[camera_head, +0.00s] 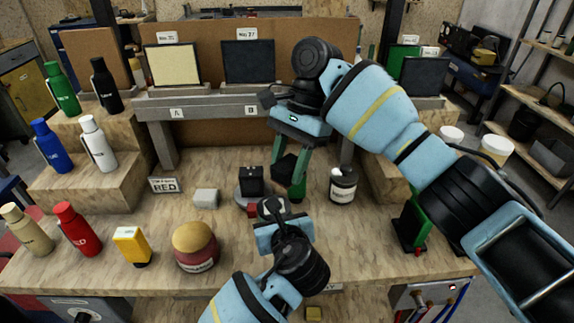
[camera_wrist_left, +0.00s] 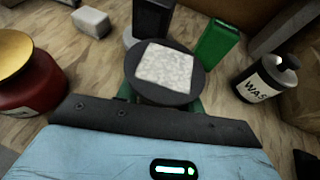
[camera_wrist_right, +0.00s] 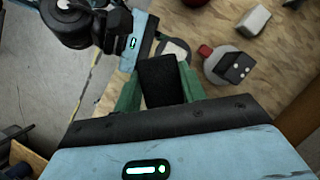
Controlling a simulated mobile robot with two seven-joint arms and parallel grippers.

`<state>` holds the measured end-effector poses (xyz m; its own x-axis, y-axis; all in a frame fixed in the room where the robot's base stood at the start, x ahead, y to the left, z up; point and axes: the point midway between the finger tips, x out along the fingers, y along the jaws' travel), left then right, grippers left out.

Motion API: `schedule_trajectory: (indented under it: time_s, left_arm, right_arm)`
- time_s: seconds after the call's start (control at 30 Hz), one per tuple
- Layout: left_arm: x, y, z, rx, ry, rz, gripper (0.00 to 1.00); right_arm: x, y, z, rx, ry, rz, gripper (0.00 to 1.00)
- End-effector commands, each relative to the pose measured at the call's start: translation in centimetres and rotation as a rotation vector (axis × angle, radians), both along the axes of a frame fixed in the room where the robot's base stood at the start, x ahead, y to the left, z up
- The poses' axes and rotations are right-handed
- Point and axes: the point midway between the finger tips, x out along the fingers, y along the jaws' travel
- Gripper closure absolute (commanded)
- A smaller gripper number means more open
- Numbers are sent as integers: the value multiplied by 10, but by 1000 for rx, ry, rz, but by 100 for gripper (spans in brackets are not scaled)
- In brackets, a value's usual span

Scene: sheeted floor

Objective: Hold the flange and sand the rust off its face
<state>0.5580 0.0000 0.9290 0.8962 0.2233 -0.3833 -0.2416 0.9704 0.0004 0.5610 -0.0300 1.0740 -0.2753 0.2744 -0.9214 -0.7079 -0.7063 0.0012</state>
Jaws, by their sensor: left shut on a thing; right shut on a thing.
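The flange (camera_head: 271,207) is a dark round disc with a pale, speckled square patch on its face. My left gripper (camera_head: 277,222) is shut on it over the front middle of the bench. In the left wrist view the flange (camera_wrist_left: 190,90) lies face up, its patch in full view. My right gripper (camera_head: 290,165) is shut on a black block (camera_head: 284,170), above and slightly right of the flange, apart from it. The right wrist view shows the black block (camera_wrist_right: 162,82) between green fingers, partly hiding the flange (camera_wrist_right: 174,48).
A black box on a grey round base (camera_head: 243,195), a pale grey block (camera_head: 206,198) and a black labelled jar (camera_head: 343,185) stand nearby. Several bottles fill the left steps.

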Motion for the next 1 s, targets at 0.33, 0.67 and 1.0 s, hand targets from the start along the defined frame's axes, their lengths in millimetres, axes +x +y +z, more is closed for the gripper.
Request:
schedule_trajectory:
  time_s: [0.33, 0.67, 1.0]
  left_arm:
    - [0, 0, 2, -1, -3, -1, 99]
    - [0, 0, 2, -1, -3, -1, 99]
    - [0, 0, 2, 0, -4, -1, 99]
  right_arm:
    - [0, -1, -19, 0, 2, -1, 78]
    - [0, 0, -49, 0, 1, -1, 78]
    - [0, 6, -76, 2, -2, 2, 77]
